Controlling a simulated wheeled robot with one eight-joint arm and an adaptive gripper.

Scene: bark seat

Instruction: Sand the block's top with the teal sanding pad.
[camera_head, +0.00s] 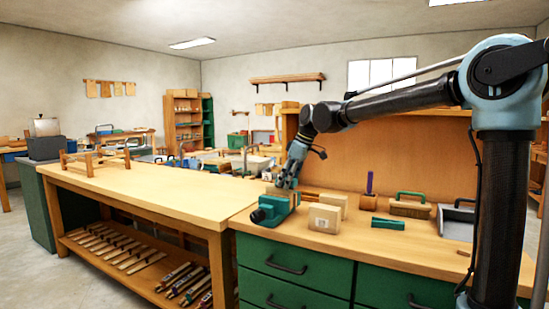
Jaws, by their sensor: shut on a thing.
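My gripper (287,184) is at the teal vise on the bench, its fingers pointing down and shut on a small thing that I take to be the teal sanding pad. The pad is too small and too covered by the fingers to make out clearly. The teal vise (268,212) stands at the bench's left front corner. A bit of pale wood, perhaps the block (271,190), shows at the vise's top, just left of the fingers. I cannot tell whether the pad touches it.
A long wooden table (150,190) adjoins on the left. The bench's front right is mostly clear.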

